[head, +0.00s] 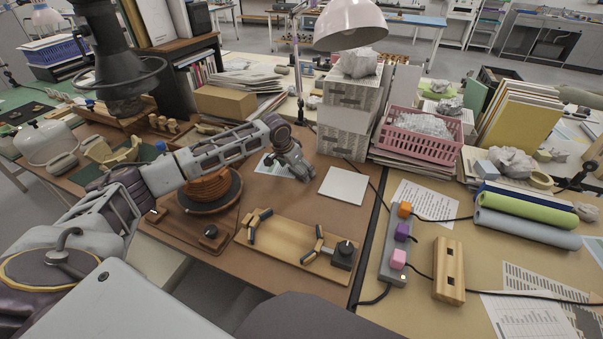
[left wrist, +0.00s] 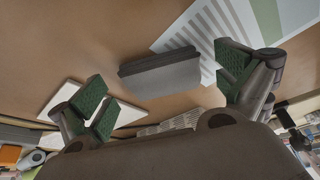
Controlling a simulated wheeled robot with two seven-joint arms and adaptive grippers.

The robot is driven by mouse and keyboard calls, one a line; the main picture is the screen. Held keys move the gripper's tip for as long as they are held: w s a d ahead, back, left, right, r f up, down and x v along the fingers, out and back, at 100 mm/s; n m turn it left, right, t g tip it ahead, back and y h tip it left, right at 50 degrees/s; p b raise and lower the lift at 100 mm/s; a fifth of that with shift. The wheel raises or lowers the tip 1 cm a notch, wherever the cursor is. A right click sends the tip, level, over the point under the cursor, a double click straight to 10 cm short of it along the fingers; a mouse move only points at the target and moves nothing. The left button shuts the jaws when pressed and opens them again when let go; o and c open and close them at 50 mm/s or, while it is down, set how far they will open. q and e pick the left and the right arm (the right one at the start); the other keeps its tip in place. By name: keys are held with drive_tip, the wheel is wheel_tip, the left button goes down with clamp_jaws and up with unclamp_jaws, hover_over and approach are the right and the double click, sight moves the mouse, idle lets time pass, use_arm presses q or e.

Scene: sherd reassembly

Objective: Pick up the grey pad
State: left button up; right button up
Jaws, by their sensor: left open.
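The grey pad (left wrist: 160,74) is a small, dark-topped grey block lying on the brown work surface, in the upper middle of the left wrist view. My left gripper (left wrist: 166,88) is open, with one green-padded finger to each side of the pad and apart from it. In the head view my left gripper (head: 293,168) reaches down over the board beside a printed sheet. There I cannot make out the pad, which seems hidden by the gripper. My right gripper is not in view.
A pale square tile (head: 343,185) lies right of the gripper. A turntable with an orange-brown stack (head: 208,190) stands under my left forearm. A wooden clamp board (head: 285,240) is in front. White patterned boxes (head: 345,120) and a lamp (head: 350,22) stand behind.

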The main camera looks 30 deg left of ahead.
use_arm(q)
drive_tip(key=shift+w+f, duration=0.1)
drive_tip(key=shift+f, duration=0.1)
drive_tip(key=c, duration=1)
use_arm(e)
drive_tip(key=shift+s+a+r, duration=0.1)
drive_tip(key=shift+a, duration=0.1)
use_arm(q)
drive_tip(key=shift+r, duration=0.6)
wheel_tip(320, 180, up, 9)
drive_tip(key=shift+f+p, duration=0.1)
drive_tip(key=shift+p, duration=0.8)
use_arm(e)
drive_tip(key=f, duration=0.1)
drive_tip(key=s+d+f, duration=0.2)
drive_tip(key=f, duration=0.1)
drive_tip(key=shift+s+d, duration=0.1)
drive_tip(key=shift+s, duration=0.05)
